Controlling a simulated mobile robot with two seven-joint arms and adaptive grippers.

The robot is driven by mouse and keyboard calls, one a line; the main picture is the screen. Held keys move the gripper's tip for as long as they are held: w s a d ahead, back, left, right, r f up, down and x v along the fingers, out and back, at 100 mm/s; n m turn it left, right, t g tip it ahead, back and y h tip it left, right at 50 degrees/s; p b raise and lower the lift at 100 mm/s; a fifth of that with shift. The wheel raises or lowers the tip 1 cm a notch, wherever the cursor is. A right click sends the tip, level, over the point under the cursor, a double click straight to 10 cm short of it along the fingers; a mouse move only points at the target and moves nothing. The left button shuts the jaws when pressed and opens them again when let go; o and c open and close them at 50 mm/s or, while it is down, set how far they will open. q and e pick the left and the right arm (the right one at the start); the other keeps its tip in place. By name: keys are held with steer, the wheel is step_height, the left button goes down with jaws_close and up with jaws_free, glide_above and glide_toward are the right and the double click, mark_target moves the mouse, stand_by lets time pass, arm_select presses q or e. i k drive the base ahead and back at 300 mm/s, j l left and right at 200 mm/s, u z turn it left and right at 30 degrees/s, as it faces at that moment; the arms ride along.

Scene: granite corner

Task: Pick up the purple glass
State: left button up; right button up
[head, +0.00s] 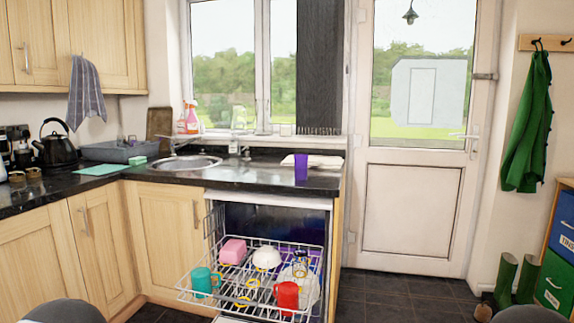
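The purple glass (300,167) stands upright on the dark granite worktop (235,180), near the front edge towards its right end. A folded pale cloth or board (325,161) lies right beside and partly behind it. Neither gripper shows in the head view. Only rounded grey parts, likely of my own arms, show at the bottom left and bottom right edges, far from the glass.
Below the glass, an open dishwasher has its wire rack (190,297) pulled out, holding a red mug (287,295), a teal mug (203,281), a white bowl (266,257) and a pink container (233,250). The sink (180,163) lies left.

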mark_target(300, 160)
steer(key=i+l+u, duration=0.2)
steer(key=i+l, duration=0.15)
steer(key=i+l+u, duration=0.15)
steer(key=i+l, duration=0.2)
steer(key=l, duration=0.15)
steer(key=i+l+u, duration=0.2)
steer(key=i+l, duration=0.15)
steer(key=l, duration=0.15)
